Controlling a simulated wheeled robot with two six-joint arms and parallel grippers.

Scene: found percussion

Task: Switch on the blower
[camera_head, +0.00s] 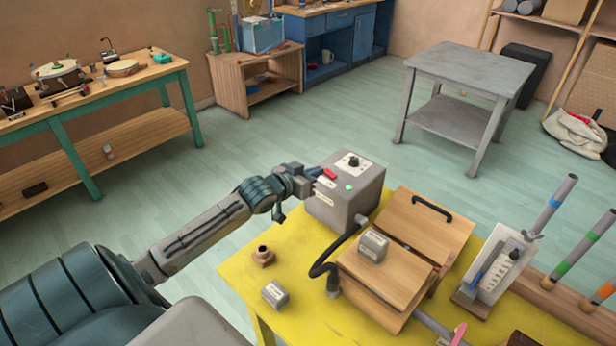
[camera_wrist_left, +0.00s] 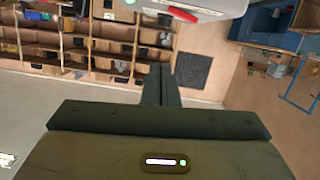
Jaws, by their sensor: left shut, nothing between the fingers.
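The blower is a grey box (camera_head: 342,205) on the back of the yellow table. Its top carries a black knob (camera_head: 353,161) on a white plate, a red switch (camera_head: 329,174) at the left edge and a bright green light (camera_head: 348,187). My left gripper (camera_head: 314,171) is shut and empty at the blower's upper left edge, close to the red switch. I cannot tell whether it touches. In the left wrist view the shut fingers (camera_wrist_left: 160,84) point toward the pale box edge, where the red switch (camera_wrist_left: 183,14) shows. My right gripper is out of view.
A black hose (camera_head: 322,268) runs from the blower to a wooden box (camera_head: 385,283) with a small grey block (camera_head: 373,246) on it. Another grey block (camera_head: 275,294) and a small brown fitting (camera_head: 263,256) stand on the yellow table (camera_head: 235,270). Tubes stand at right.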

